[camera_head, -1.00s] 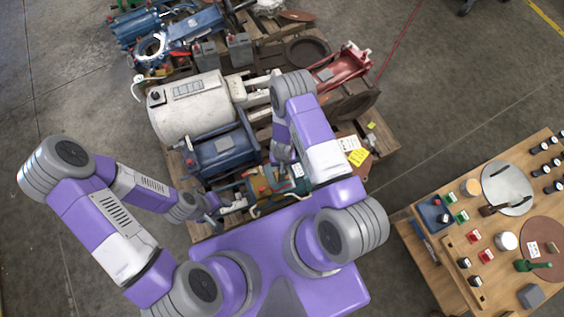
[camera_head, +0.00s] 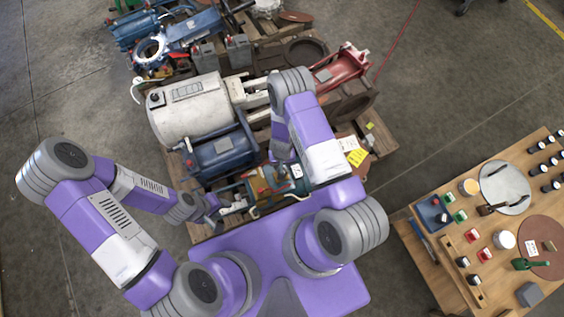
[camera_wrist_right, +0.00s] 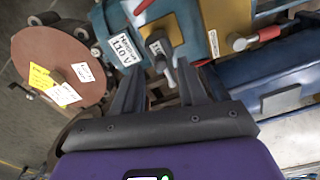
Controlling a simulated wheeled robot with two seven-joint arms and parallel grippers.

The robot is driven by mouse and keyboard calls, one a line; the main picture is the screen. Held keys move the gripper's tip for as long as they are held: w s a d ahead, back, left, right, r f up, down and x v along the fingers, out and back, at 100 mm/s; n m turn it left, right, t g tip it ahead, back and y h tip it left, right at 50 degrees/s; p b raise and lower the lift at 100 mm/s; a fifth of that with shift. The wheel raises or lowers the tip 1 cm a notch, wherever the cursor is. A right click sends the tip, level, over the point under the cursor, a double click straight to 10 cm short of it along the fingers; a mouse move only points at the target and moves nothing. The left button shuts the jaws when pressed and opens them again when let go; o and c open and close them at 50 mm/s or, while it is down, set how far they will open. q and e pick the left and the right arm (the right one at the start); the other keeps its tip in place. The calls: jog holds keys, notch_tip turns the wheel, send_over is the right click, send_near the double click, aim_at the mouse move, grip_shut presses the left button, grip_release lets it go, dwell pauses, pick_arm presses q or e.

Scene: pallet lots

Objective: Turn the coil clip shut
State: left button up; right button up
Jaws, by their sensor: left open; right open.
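A small grey lever clip (camera_wrist_right: 160,58) stands on a yellow plate in the right wrist view, beside a white label (camera_wrist_right: 124,49) reading 110 V. I take it for the coil clip, but cannot be sure. My right gripper (camera_wrist_right: 158,88) is open, its two dark fingers either side of the grey lever's lower end; contact cannot be told. In the head view its fingers are mostly hidden by my right arm, above the teal and yellow machine (camera_head: 266,187). My left gripper (camera_head: 214,208) is at that machine's left end, small and partly hidden.
A red-handled lever (camera_wrist_right: 255,37) is right of the clip. A blue motor (camera_head: 222,155) and a white tank (camera_head: 190,110) crowd the pallet behind. A wooden table (camera_head: 440,262) stands at right, with bare floor between.

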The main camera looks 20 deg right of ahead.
notch_tip(320, 180, up, 6)
jog(key=shift+f+p, duration=0.15)
jog(key=shift+p, duration=0.65)
jog(key=s+a+r+y+p, duration=0.3)
jog(key=s+a+r, duration=0.4)
jog(key=s+r, duration=0.3)
notch_tip(320, 180, up, 3)
jog(key=shift+s+a+y, duration=0.25)
jog(key=shift+s+y, duration=0.15)
jog(key=shift+y, duration=0.1)
